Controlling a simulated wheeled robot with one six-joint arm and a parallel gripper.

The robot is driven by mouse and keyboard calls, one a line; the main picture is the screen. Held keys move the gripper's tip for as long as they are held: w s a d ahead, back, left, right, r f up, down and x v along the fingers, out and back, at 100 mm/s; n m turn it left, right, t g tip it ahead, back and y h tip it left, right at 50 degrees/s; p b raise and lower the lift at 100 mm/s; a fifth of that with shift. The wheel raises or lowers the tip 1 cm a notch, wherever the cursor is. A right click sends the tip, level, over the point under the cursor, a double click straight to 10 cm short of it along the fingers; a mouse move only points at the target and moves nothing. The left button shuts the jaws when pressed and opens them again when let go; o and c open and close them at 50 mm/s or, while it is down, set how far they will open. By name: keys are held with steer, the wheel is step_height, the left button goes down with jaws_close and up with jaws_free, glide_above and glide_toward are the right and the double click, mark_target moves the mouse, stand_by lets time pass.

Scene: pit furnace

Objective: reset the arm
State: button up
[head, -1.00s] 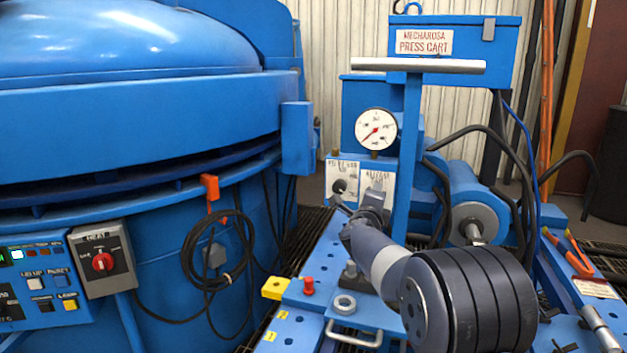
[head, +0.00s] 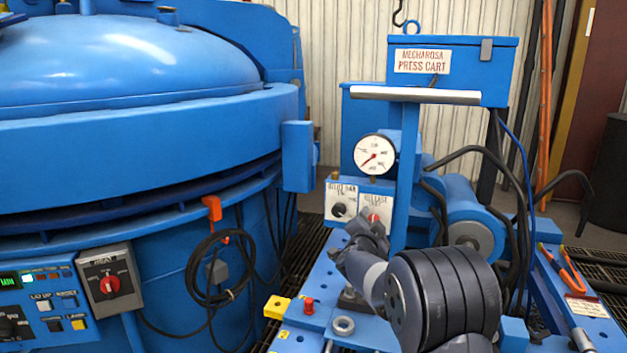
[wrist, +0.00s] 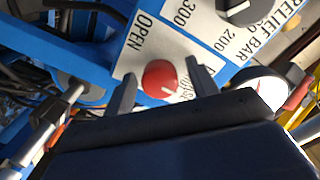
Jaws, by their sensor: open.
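My gripper (head: 372,232) is in front of the small white valve panels on the press cart, just below and in front of the red release knob (head: 374,216). In the wrist view the two open fingers (wrist: 162,88) stand on either side of the red knob (wrist: 160,77) in the picture, with nothing held between them. The knob sits on a white plate marked "OPEN". Whether the fingertips touch the knob or its plate cannot be told. My dark arm segments extend from the lower right toward the panels.
A black relief knob (head: 339,210) sits left of the red one, with a pressure gauge (head: 375,154) above. A blue post with a grey crossbar (head: 415,95) rises close beside the gripper. The large blue furnace (head: 130,130) fills the left. Black hoses (head: 500,165) hang at right.

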steer(key=n+p, duration=0.2)
steer(key=n, duration=0.2)
steer(key=shift+r+n, duration=0.1)
steer(key=shift+n, duration=0.2)
steer(key=n+p, duration=0.1)
steer(key=n, duration=0.3)
stand_by(0.3)
